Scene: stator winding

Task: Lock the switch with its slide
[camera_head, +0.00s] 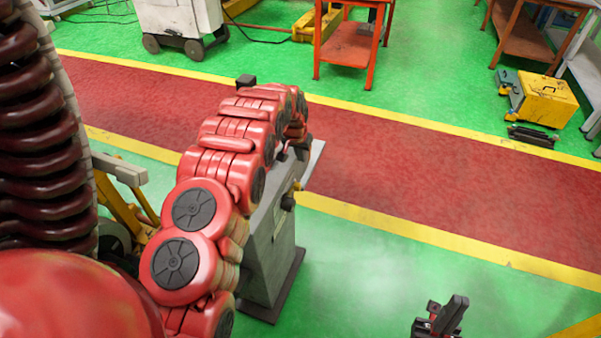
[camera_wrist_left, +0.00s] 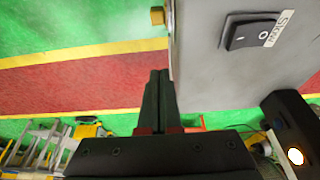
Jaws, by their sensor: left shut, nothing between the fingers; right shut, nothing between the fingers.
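A black rocker switch (camera_wrist_left: 254,34) with a white label sits on the face of a grey cabinet (camera_wrist_left: 205,70), at the upper right of the left wrist view. My left gripper (camera_wrist_left: 160,73) is shut and empty, its fingers beside the cabinet's edge and apart from the switch. A small yellow block (camera_wrist_left: 157,16) shows at the cabinet's edge; I cannot tell whether it is the slide. In the head view my red left arm covers much of the cabinet (camera_head: 274,262) and hides the switch. My right gripper (camera_head: 452,312) is shut and empty at the bottom, well right of the cabinet.
A yellow knob (camera_head: 297,186) and a black knob (camera_head: 288,202) stick out of the cabinet's side. A black part with a bright light (camera_wrist_left: 290,135) is at the right of the wrist view. An orange table (camera_head: 345,45) and a yellow case (camera_head: 546,100) stand farther back.

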